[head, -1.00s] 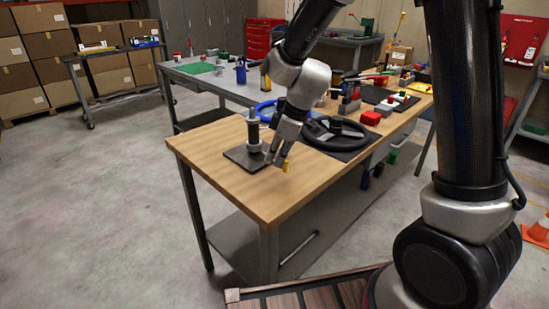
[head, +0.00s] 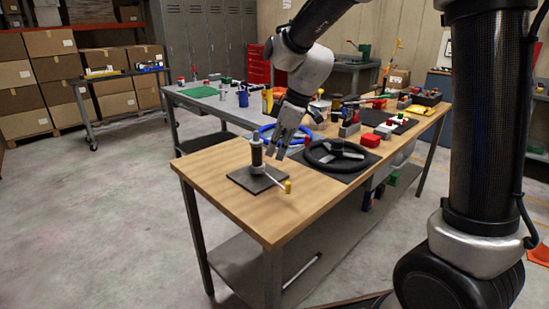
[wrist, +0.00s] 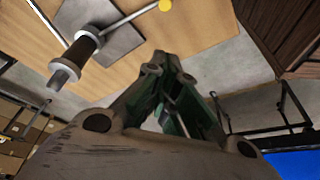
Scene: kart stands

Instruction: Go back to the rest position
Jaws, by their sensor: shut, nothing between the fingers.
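My gripper (head: 279,148) is shut and empty in the head view. It is above the wooden workbench (head: 222,163), between the upright post device and the black steering wheel. In the wrist view its fingers (wrist: 160,62) come together at the tips with nothing between them. The post device (head: 257,156) stands upright on a dark square plate (head: 247,184), with a rod ending in a yellow knob (head: 288,187). The wrist view also shows the post (wrist: 80,50) and the yellow knob (wrist: 165,5), apart from the fingers.
A black steering wheel (head: 322,163) lies right of the post, and a blue ring (head: 268,131) lies behind. Red blocks (head: 370,140) and other parts crowd the bench's far end. A grey table (head: 225,108) adjoins behind. The floor at left is clear.

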